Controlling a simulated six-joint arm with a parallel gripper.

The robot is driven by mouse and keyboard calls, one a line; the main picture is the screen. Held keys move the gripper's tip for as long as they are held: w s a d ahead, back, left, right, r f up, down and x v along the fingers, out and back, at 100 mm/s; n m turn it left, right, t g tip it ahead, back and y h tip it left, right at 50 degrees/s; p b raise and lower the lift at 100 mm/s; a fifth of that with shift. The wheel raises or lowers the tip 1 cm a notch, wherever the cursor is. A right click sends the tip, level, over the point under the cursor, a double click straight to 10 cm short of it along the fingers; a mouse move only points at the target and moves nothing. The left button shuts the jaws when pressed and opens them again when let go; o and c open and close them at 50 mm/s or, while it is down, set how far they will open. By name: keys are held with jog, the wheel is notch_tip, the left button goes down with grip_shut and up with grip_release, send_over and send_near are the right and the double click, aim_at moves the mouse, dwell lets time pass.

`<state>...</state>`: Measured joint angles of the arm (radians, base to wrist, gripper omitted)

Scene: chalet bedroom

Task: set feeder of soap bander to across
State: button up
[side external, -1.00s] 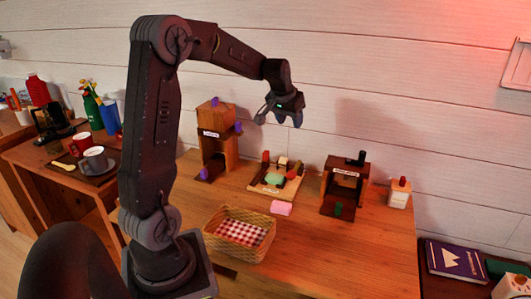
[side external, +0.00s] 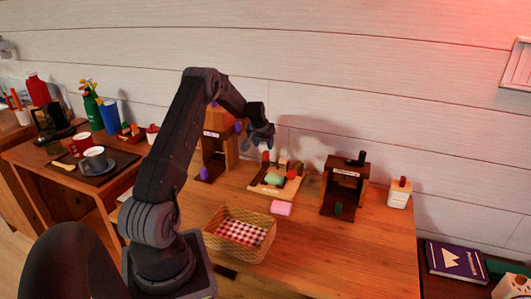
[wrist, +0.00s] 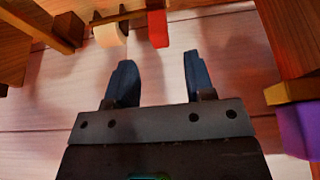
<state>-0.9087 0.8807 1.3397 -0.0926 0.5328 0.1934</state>
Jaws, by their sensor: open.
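The low wooden device (side external: 290,188) in the middle of the table carries a green soap-like block (side external: 274,179), a red upright part (side external: 266,157) and a cream piece (side external: 282,161). It appears to be the soap bander, but its label is too small to read. A pink bar (side external: 281,208) lies on the table in front of it. My gripper (side external: 260,143) is above and behind its left side, open and empty. In the wrist view the open fingers (wrist: 156,65) point toward the red part (wrist: 157,28) and cream roll (wrist: 109,34), apart from both. I cannot tell the feeder's setting.
A tall wooden device with purple knobs (side external: 204,174) stands close to the left; a purple knob (wrist: 300,130) shows near my gripper's right. A dark wooden device (side external: 343,185), a white bottle (side external: 399,194) and a checked-cloth basket (side external: 238,232) are nearby. The front right table is clear.

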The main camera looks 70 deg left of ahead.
aim_at(266, 152)
jog(key=x, duration=0.5)
jog(key=shift+w+f, duration=0.1)
jog(key=shift+f, duration=0.25)
jog(key=shift+c, duration=0.3)
grip_shut()
